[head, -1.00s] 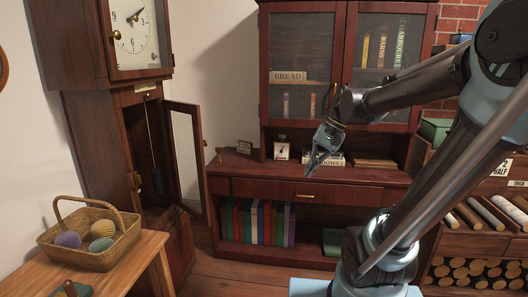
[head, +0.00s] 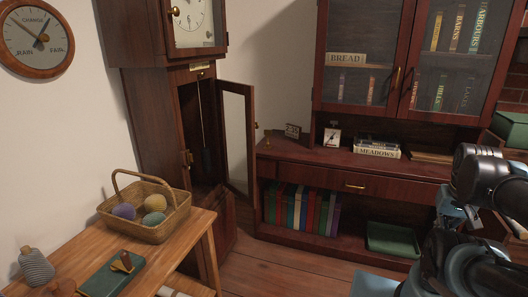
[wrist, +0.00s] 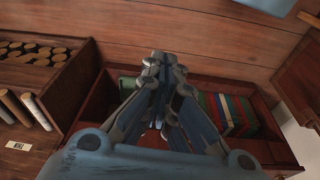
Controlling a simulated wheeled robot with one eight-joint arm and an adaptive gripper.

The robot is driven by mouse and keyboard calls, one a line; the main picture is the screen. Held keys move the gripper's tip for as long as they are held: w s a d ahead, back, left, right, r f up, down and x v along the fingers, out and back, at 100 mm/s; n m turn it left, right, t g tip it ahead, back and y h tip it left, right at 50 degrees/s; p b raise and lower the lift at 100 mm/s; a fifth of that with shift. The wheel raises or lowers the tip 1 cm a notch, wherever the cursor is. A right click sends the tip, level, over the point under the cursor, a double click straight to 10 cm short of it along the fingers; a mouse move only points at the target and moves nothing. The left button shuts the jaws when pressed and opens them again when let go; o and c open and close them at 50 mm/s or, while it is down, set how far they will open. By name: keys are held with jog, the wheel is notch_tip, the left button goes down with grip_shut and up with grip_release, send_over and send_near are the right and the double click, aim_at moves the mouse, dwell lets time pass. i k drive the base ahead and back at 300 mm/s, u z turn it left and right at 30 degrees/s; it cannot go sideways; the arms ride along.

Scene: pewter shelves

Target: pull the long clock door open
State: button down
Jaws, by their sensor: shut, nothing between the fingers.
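The tall clock (head: 150,130) stands against the left wall in the head view. Its long glazed door (head: 236,140) stands swung well open to the right, showing the dark case inside with a hanging pendulum and weight (head: 206,158). A small knob (head: 256,125) shows at the door's free edge. My gripper (wrist: 163,62) is shut and empty in the wrist view, above the floor with the cabinet's low book shelf beyond. It is apart from the clock door, and its fingers do not show in the head view now.
A wooden table (head: 190,250) with a wicker basket (head: 150,228) of yarn balls stands in front of the clock. The dark cabinet (head: 300,170) is just right of the door. Floor (head: 275,275) is clear between table and cabinet.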

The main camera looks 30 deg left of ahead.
aim_at(248, 91)
jog(key=z, duration=0.7)
jog(key=k, duration=1.05)
jog(key=u, duration=1.1)
jog(key=i, duration=1)
